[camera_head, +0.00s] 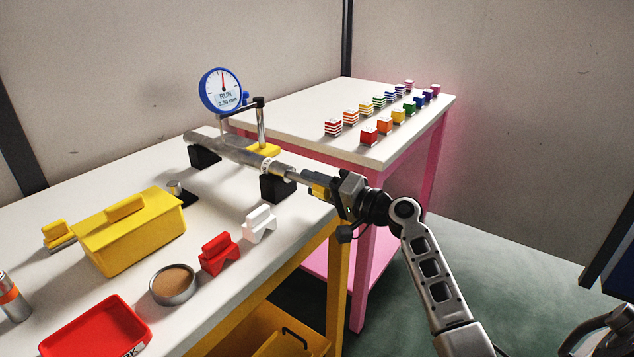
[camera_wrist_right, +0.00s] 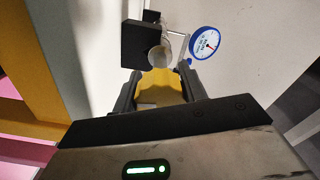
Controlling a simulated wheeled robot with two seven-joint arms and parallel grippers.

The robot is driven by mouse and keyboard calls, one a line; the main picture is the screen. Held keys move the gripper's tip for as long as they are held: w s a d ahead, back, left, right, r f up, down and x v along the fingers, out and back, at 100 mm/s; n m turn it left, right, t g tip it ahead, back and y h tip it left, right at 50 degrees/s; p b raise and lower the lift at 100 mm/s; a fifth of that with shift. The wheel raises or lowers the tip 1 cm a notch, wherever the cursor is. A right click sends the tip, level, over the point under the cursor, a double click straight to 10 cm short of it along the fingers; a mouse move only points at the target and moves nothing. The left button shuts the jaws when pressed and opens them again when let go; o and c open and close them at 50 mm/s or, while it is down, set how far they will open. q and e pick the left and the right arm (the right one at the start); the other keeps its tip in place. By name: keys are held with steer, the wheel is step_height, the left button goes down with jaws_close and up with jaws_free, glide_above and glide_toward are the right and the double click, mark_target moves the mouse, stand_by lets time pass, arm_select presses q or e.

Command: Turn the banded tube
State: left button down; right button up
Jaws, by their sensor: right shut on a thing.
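The banded tube (camera_head: 232,152) is a grey metal tube with a pale band towards its near end. It lies across two black support blocks (camera_head: 276,187) on the white table. A blue-rimmed dial gauge (camera_head: 221,90) stands behind it and reads "RUN 0.30 mm". My right gripper (camera_head: 322,187) is shut at the tube's near right end. In the right wrist view a yellow piece (camera_wrist_right: 161,88) sits between the fingers, with the tube's round grey end (camera_wrist_right: 160,57) just beyond. The fingers hide part of the grip.
A yellow lidded box (camera_head: 130,240), a bowl of brown material (camera_head: 173,284), a red block (camera_head: 219,255), a white block (camera_head: 259,222) and a red tray (camera_head: 95,330) occupy the table. A pink-framed table (camera_head: 290,115) behind holds several small coloured cubes.

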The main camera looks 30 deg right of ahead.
steer(key=shift+m, duration=0.8)
steer(key=o, duration=1)
steer(key=b+v, duration=0.2)
steer(key=v, duration=1.4)
